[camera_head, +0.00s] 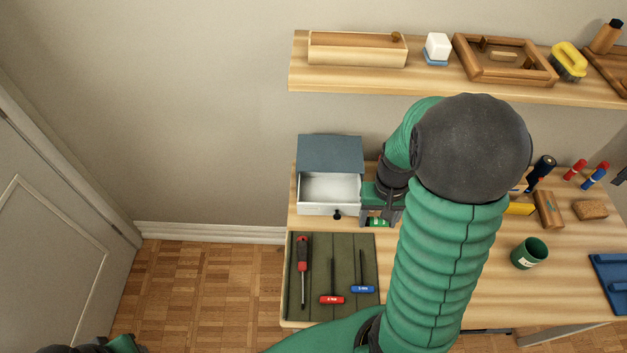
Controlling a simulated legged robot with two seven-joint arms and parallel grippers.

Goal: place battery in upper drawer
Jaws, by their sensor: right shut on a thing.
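The small drawer unit (330,154) stands at the desk's back left, with a blue-grey top and white drawers. Its upper drawer (328,191) is pulled open towards me and looks empty, with a dark knob on its front. My right gripper (379,220) is just right of the drawer's front corner, shut on the battery (376,223), a small green and white thing mostly hidden by the fingers. My right arm covers the middle of the desk. At the bottom left a part of my left arm shows, but its gripper fingers do not.
A green mat (345,275) with a screwdriver and two hex keys lies in front of the drawer. A green cup (529,253), a wooden block (549,209) and a blue tray (609,283) are on the right. A shelf (480,88) with boxes hangs above.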

